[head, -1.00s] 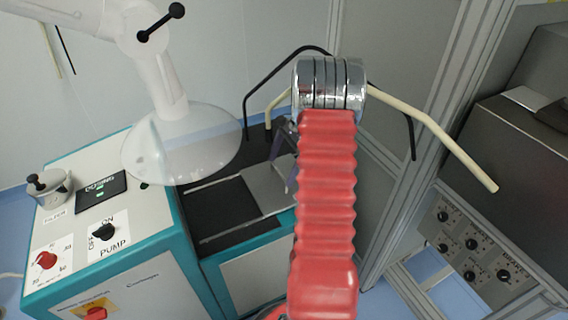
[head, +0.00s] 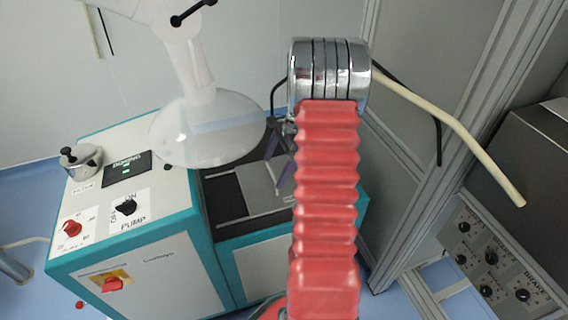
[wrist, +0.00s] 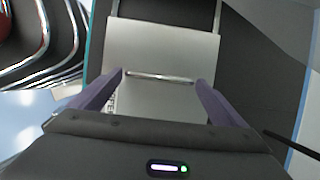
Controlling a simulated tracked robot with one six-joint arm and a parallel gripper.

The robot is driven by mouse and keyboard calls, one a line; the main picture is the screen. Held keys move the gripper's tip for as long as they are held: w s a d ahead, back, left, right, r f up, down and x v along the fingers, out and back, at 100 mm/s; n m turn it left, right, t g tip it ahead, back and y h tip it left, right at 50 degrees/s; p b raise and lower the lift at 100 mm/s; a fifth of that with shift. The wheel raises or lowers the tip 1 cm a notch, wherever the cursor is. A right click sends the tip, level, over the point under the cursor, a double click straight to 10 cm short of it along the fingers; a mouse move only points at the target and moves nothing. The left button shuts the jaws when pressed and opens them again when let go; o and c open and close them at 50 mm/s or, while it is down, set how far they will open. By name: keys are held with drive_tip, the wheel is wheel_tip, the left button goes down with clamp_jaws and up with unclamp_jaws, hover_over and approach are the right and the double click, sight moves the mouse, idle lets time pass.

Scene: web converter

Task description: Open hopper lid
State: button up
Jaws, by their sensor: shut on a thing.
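The hopper lid is a light grey plate (head: 262,190) on the black top of the teal-and-white machine, left of my red arm. In the wrist view the lid (wrist: 155,50) fills the middle, with a thin metal handle bar (wrist: 160,78) across it. My gripper (wrist: 161,77) has purple fingers at the two ends of this bar and is shut on it. In the head view my gripper (head: 284,168) shows only partly at the lid's right side; my arm hides the rest. I cannot tell how far the lid is tilted.
The control box (head: 130,215) with a pump switch and red knobs stands at the left. A clear dome (head: 208,130) on a white stand hangs close to the lid's upper left. A metal frame (head: 440,130) and a knob panel (head: 490,258) are on the right.

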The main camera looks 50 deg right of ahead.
drive_tip(key=shift+s, duration=0.15)
drive_tip(key=o, duration=1.2)
drive_tip(key=shift+c, duration=0.2)
drive_tip(key=v, duration=1.3)
drive_tip(key=shift+r, duration=0.35)
drive_tip(key=shift+s+d, duration=0.1)
drive_tip(key=shift+d, duration=0.05)
